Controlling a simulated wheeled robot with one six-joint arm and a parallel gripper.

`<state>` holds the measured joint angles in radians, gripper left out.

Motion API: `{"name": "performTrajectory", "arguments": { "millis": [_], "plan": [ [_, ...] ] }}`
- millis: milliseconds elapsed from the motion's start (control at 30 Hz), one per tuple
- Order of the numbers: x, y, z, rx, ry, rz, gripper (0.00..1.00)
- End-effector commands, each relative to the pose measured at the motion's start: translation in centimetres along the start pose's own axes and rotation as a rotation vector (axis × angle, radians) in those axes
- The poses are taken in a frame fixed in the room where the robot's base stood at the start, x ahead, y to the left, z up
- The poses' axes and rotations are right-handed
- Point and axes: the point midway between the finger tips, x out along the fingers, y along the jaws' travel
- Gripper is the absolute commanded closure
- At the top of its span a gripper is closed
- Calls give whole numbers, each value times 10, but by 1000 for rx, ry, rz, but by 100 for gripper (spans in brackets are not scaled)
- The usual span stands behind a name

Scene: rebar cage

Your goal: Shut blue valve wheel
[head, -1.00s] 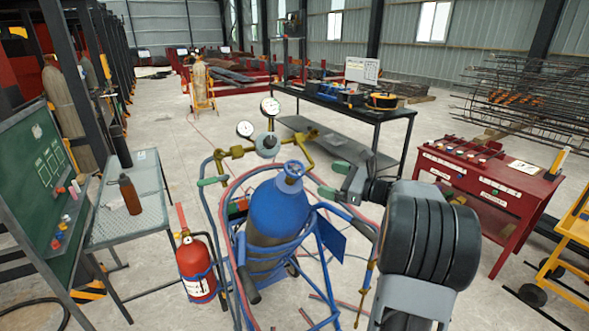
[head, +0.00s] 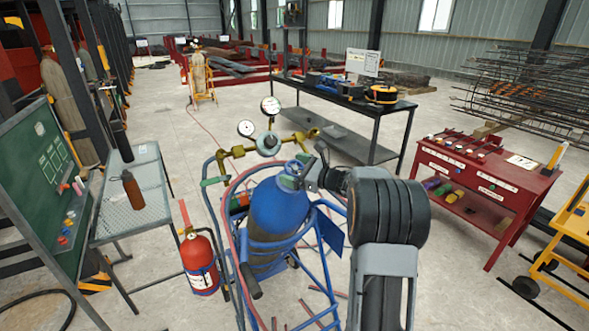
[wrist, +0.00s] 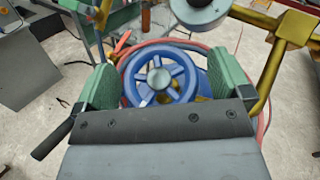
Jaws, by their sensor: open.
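The blue valve wheel (head: 292,171) sits on top of the blue gas cylinder (head: 278,208), which stands in a blue cart. In the wrist view the spoked wheel (wrist: 160,76) lies between the two green finger pads of my open gripper (wrist: 157,84). I cannot tell the exact height of the pads against the wheel.
A brass regulator with two gauges (head: 269,144) stands just behind the wheel, and red hoses (head: 232,200) loop around the cylinder. A fire extinguisher (head: 199,263) and a mesh table (head: 130,200) are at left. A red tool bench (head: 478,190) is at right.

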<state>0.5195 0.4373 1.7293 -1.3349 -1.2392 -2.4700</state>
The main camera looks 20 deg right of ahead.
Motion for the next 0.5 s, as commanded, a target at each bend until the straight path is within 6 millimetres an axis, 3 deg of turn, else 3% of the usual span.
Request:
{"name": "performTrajectory", "arguments": {
  "millis": [167, 500],
  "plan": [
    [0, 0, 0, 0, 0, 0, 5],
    [0, 0, 0, 0, 0, 0, 37]
  ]
}}
